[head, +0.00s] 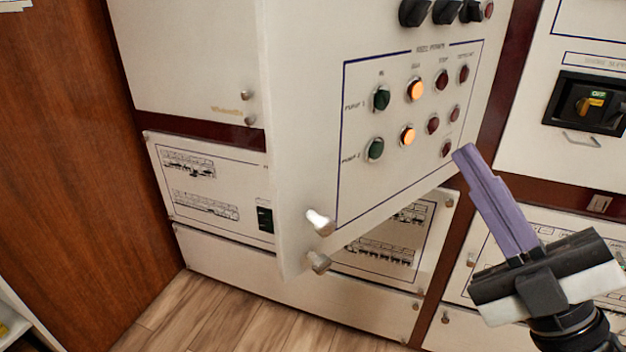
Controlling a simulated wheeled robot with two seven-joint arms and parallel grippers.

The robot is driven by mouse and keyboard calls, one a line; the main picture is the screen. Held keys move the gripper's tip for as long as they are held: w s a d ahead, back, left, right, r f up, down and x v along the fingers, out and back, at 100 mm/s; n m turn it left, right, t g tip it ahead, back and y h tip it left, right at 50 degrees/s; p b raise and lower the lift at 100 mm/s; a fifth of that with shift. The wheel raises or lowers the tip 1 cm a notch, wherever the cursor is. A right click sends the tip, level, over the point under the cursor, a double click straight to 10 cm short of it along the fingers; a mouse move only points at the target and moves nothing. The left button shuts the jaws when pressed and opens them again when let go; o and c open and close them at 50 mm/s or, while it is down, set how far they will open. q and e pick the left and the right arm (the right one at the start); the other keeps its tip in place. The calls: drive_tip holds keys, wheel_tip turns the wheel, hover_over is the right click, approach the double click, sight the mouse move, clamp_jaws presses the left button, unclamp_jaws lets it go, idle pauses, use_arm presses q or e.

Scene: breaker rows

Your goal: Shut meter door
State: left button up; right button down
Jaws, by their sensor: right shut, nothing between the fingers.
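The meter door seems to be the large white panel (305,120) that stands swung out from the cabinet in the head view. Its face carries green, orange and red round lamps or buttons, with black knobs at the top. Two metal knobs (319,222) sit at its lower left corner. My right gripper (465,155) is at the right, its purple fingers shut and empty. Its tips appear close to the panel's lower right part; I cannot tell whether they touch. My left gripper is not in view.
Behind the door are white lower panels (225,268) with breaker rows, partly hidden. A black switch (590,103) marked OFF with a handle is at the right. A brown wooden side (70,180) stands at the left. Wood floor (200,315) shows below.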

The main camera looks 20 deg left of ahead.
drive_tip(key=s+a+r+n+g+y, duration=0.4)
drive_tip(key=s+r+n+g, duration=0.15)
drive_tip(key=n+g, duration=0.4)
drive_tip(key=s+a+n+g+h+b, duration=0.2)
drive_tip(key=s+a+n+g+h, duration=0.15)
drive_tip(key=s+n+g, duration=0.6)
drive_tip(key=n+t+h, duration=0.5)
drive_tip(key=t+h, duration=0.4)
drive_tip(key=t, duration=0.2)
approach(295, 162)
drive_tip(key=shift+y, duration=0.25)
drive_tip(key=x, duration=0.5)
drive_tip(key=shift+s+d+f+b, duration=0.1)
drive_tip(key=shift+d+f+b, duration=0.05)
drive_tip(key=shift+f+b, duration=0.2)
drive_tip(key=shift+w+a+f+t, duration=0.1)
drive_tip(key=shift+w+a+t, duration=0.25)
drive_tip(key=shift+a, duration=0.2)
